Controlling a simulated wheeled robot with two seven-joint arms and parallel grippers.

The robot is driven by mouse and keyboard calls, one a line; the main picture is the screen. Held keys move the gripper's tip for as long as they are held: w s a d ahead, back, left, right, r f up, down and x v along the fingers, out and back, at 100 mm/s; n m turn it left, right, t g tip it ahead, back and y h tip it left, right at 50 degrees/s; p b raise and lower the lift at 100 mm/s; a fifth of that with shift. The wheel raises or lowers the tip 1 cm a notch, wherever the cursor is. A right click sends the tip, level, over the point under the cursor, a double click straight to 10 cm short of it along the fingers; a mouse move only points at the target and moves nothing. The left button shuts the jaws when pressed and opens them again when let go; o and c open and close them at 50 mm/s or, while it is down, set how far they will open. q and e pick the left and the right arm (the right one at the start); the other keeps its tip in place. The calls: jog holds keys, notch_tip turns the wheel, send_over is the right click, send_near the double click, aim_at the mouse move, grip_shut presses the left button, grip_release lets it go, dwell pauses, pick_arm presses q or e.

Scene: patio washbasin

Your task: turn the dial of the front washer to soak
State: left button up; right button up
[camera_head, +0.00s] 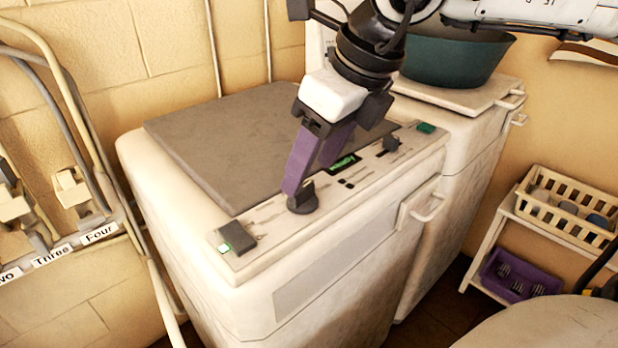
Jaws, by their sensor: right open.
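The front washer (300,290) is a white top-loader with a grey lid (235,140). Its control panel (270,215) runs along the near edge of the top. A dark round dial (303,200) with a raised grip stands on the panel's left half. The panel markings are too small to read, so the dial's setting cannot be told. My right gripper (309,178) is open, its purple fingers pointing down at the dial; whether they touch it is unclear. My left gripper is out of view.
A second white machine stands behind, bearing a board and a dark green basin (455,60). Pipes and labelled taps line the left wall. A shelf at right holds a cream basket (565,215) and a purple tray (515,278). The lid is bare.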

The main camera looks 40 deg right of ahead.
aim_at(302, 188)
jog(key=shift+x, duration=2.15)
jog(key=c, duration=1.1)
jog(key=shift+o, duration=0.2)
